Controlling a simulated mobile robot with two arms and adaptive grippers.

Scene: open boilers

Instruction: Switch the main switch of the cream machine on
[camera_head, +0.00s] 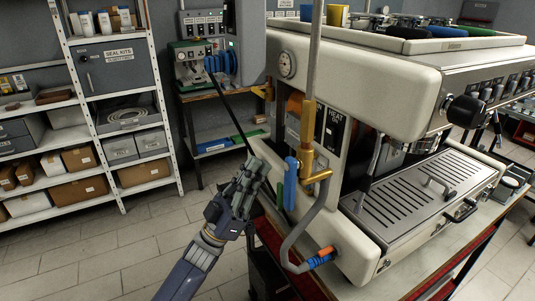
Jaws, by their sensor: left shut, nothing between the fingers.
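The cream machine (375,75) stands on a bench and fills the right half of the head view. It has a round gauge (287,64) on its end and a dark plate (333,131) lettered "HEAT" in an opening below. A black round knob (463,112) sticks out at its front; I cannot tell whether this is the main switch. My left gripper (255,172) is shut and empty. It is beside the machine's left end, left of the blue-handled valve, with no clear contact. My right gripper is not in view.
A brass and grey pipe (308,150) with a blue valve lever (290,184) runs upright before the machine's end. A drip tray (420,195) juts out. A thin dark line (230,110) crosses behind my gripper. Shelves (92,100) stand left; the tiled floor (100,245) is clear.

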